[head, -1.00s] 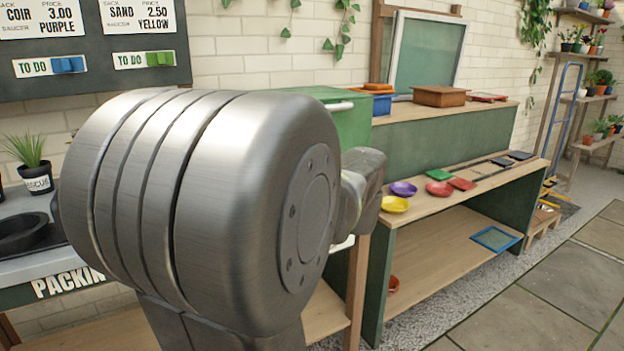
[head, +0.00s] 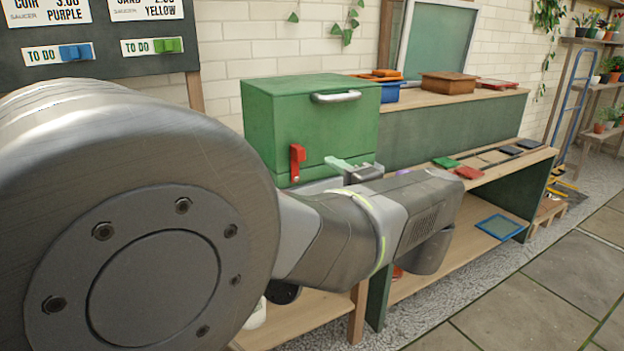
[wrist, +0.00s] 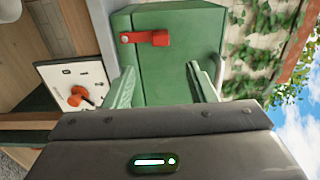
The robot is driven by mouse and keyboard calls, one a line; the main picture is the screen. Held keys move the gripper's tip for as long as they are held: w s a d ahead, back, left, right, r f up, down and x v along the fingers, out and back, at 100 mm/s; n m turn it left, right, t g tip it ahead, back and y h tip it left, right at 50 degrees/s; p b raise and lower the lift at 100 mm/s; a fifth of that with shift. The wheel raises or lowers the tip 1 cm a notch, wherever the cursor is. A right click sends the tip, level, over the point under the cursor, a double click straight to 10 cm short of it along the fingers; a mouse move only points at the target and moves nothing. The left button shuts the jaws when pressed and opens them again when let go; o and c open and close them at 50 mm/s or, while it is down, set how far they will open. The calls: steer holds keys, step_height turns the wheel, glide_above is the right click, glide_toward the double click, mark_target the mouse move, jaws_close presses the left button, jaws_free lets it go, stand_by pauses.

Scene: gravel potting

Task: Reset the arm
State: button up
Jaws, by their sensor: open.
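My gripper (head: 345,168) is in front of the lower front of a green box (head: 270,110), at the middle of the head view. Its pale green fingers show spread apart in the wrist view (wrist: 163,80), with nothing between them. The box (wrist: 178,75) is beyond the fingers there, with its red lever (wrist: 145,38) near the top. In the head view the red lever (head: 297,162) hangs on the box front, left of the gripper. I cannot tell whether the gripper touches the box. My arm hides much of the left and centre.
A wooden counter (head: 512,160) on the right holds a green saucer (head: 446,162) and a red one (head: 468,172). A brown tray (head: 448,83) stands on the upper ledge. A white panel with an orange knob (wrist: 82,97) shows in the wrist view. Paving at the right is clear.

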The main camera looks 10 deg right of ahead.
mark_target(301, 156)
stand_by(0.3)
steer(key=b+x, duration=0.2)
steer(key=x, duration=1.1)
steer(key=shift+w+a, duration=0.1)
steer(key=shift+w, duration=0.3)
